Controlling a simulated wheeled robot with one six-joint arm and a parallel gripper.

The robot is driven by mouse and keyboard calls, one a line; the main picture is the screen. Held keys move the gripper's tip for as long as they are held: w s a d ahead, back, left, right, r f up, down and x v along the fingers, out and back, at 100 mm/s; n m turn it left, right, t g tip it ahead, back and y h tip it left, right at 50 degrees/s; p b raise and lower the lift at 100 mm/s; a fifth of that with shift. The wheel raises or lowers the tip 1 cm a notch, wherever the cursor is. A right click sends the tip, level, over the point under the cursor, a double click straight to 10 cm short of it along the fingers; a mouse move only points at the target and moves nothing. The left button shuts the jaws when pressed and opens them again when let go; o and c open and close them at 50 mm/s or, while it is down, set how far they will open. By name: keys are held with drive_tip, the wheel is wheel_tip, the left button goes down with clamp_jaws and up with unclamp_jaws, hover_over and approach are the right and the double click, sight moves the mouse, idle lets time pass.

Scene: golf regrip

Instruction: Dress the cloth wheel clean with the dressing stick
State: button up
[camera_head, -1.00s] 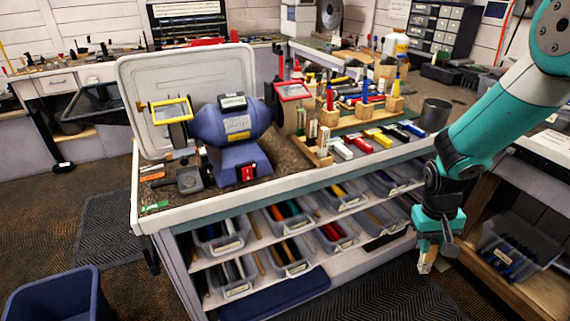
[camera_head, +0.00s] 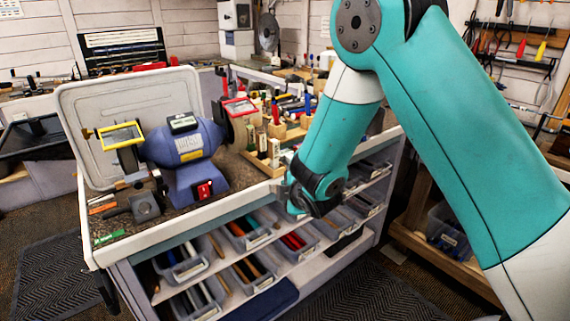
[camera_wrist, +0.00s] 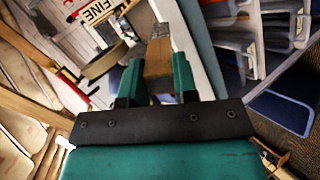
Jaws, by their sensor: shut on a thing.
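The blue two-ended machine (camera_head: 185,146) stands on the bench at the left in the head view. I cannot tell surely which is the cloth wheel. In the wrist view, my gripper (camera_wrist: 157,80) is shut on a brown block-like stick with a rough grey end (camera_wrist: 158,50), apparently the dressing stick. In the head view my arm's wrist hangs at the bench's front edge, and the fingers are hidden.
Wooden holders with tools (camera_head: 262,150) stand right of the machine, partly behind my arm. Small hand tools (camera_head: 145,207) lie at the bench's left front. Shelves with clear bins (camera_head: 180,265) are below the bench top (camera_head: 225,207). Dark floor mats lie in front and at left.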

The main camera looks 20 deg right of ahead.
drive_tip(key=r+t+y, duration=0.1)
drive_tip(key=r, duration=0.1)
drive_tip(key=w+r+n+t+y, duration=0.1)
drive_tip(key=r, duration=0.2)
drive_tip(key=r+t+y, duration=0.1)
drive_tip(key=r, duration=0.1)
drive_tip(key=shift+w+a+r+n, duration=0.25)
drive_tip(key=shift+r+n, duration=0.1)
drive_tip(key=shift+n, duration=0.05)
drive_tip(key=w+p, duration=0.1)
drive_tip(key=p, duration=0.1)
drive_tip(key=w+p, duration=0.1)
drive_tip(key=shift+w+a+r+p, duration=0.2)
drive_tip(key=shift+a+p, duration=0.2)
drive_tip(key=w+a+p, duration=0.1)
drive_tip(key=w, duration=0.4)
drive_tip(key=shift+w+a+f, duration=0.3)
drive_tip(key=shift+w+a, duration=0.05)
drive_tip(key=shift+a, duration=0.05)
drive_tip(key=shift+b, duration=0.3)
drive_tip(key=shift+w+a, duration=0.15)
drive_tip(key=shift+w, duration=0.3)
idle(1.7)
drive_tip(key=shift+d+b, duration=0.3)
drive_tip(key=shift+b, duration=0.7)
drive_tip(key=shift+w+d+r+t+b, duration=0.1)
drive_tip(key=shift+w+t+b, duration=0.05)
drive_tip(key=shift+t+b, duration=0.15)
